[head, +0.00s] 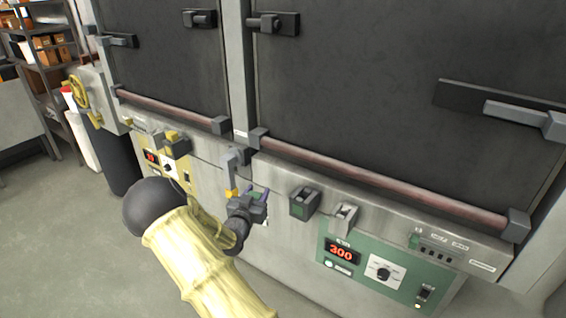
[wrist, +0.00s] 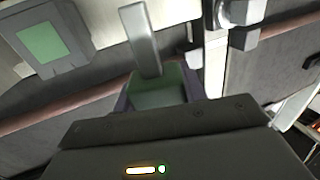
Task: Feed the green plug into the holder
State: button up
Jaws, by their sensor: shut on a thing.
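A green plug (wrist: 160,88) sits between the purple fingers of my gripper (head: 259,197), which is shut on it. In the head view the gripper is in front of the oven's lower panel, and the plug is mostly hidden. A dark box with a green face (head: 303,204), which looks like a holder, is fixed to the panel just right of the gripper. It also shows at the upper left of the wrist view (wrist: 50,44), apart from the plug. A grey post (wrist: 142,40) overlaps the plug's top in the wrist view; I cannot tell if they touch.
A grey bracket (head: 345,217) stands right of the green-faced box. A green control panel (head: 360,270) reading 300 lies below it. A yellow-marked box (head: 175,146) is left of my arm. Reddish door bars (head: 380,185) run above. Open floor (head: 60,240) lies at left.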

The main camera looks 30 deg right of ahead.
jog(key=s+a+f+n+t+y, duration=0.3)
jog(key=s+a+f+n+y, duration=0.2)
jog(key=a+f, duration=0.5)
jog(key=s+a+f+n+t+y, duration=0.3)
jog(key=s+a+f+n+y, duration=0.2)
jog(key=a+f, duration=0.5)
notch_tip(320, 180, down, 4)
jog(key=s+y, duration=0.2)
jog(key=y, duration=0.1)
jog(key=shift+y, duration=0.4)
jog(key=shift+w+r, duration=0.1)
